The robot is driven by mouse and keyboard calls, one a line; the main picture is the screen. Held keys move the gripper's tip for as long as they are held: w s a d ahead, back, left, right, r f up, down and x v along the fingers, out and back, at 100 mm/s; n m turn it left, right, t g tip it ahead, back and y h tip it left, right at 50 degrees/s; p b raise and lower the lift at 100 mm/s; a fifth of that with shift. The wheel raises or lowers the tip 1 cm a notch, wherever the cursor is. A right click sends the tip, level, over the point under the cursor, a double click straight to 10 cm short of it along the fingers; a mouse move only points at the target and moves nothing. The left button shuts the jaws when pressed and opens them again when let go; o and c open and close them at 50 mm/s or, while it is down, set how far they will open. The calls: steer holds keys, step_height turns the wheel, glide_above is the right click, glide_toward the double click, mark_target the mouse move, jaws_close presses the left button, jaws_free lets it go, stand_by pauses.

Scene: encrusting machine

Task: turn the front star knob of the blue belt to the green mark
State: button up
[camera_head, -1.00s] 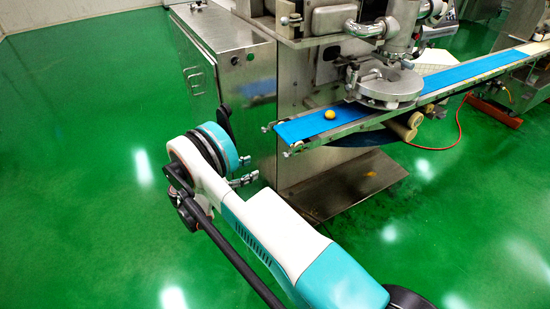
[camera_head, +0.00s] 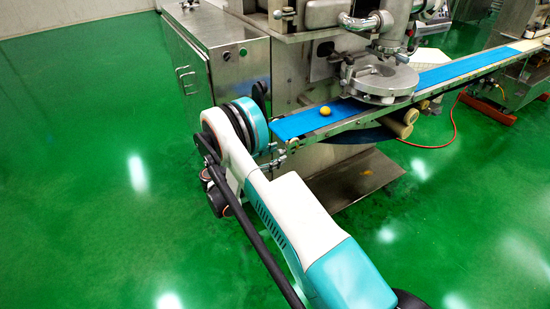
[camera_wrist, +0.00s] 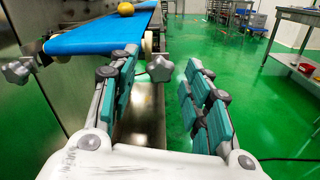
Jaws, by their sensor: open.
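The blue belt (camera_head: 303,124) runs from the machine toward my arm, and its near end also shows in the wrist view (camera_wrist: 95,36). A grey star knob (camera_wrist: 160,68) stands beside the belt's near end and appears in the gap between my fingertips. Another grey star knob (camera_wrist: 17,70) is on the belt's left side, outside my fingers. My gripper (camera_wrist: 163,64) is open and empty, with its teal-padded fingers pointing at the belt end. In the head view my wrist mostly hides it. I cannot tell whether a finger touches the knob. No green mark can be made out.
A yellow ball (camera_head: 326,111) lies on the belt. A metal floor plate (camera_head: 355,180) lies below the belt. Open green floor is at the left, and a steel table (camera_wrist: 300,70) is at the right.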

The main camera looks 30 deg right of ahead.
steer(key=shift+d, duration=0.25)
jaws_close()
steer(key=shift+m, duration=0.3)
steer(key=shift+m, duration=13.2)
